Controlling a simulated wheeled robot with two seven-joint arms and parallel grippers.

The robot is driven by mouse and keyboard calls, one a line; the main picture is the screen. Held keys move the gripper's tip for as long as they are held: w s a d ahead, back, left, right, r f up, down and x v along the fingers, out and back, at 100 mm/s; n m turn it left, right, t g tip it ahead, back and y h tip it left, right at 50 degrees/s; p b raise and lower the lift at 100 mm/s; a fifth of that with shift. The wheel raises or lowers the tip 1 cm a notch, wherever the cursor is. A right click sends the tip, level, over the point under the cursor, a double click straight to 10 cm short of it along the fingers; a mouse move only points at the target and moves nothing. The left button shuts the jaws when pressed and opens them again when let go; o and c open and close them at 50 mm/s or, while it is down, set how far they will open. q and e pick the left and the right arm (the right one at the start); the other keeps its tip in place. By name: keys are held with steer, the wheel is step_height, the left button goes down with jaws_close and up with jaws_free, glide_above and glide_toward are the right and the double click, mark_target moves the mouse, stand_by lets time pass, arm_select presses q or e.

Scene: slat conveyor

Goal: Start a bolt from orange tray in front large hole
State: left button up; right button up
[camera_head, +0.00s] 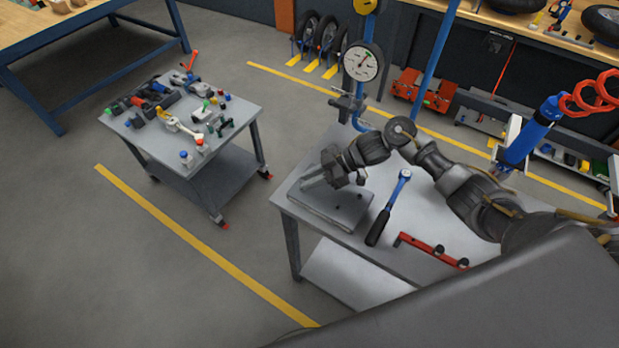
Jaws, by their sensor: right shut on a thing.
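A grey metal plate (322,207) lies on the left end of the grey workbench, with a couple of dark holes in its top. My right gripper (338,178) is low over the back part of the plate. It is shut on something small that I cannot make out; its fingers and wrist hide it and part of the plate. I cannot tell whether the held thing touches a hole. A narrow orange-red tray (419,244) with dark bolts in it lies at the bench's front right. My left gripper is not in view.
A blue and black wrench (389,207) lies between plate and tray. A blue stand with a round gauge (362,62) rises behind the plate. A grey cart (235,117) with assorted tools stands to the left, across open floor.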

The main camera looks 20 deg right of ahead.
steer(key=shift+f+b, duration=0.5)
steer(key=shift+f, duration=0.1)
stand_by(0.5)
steer(key=shift+s+r+p, duration=0.1)
steer(key=shift+r+p, duration=0.05)
steer(key=shift+p, duration=0.45)
steer(key=shift+s+m+t+p, duration=0.15)
steer(key=shift+m+t+p, duration=0.75)
steer(key=shift+p, duration=0.4)
steer(key=shift+s+a+m+t+h+p, duration=0.1)
steer(key=shift+m+t+h+p, duration=0.35)
steer(key=shift+p, duration=0.4)
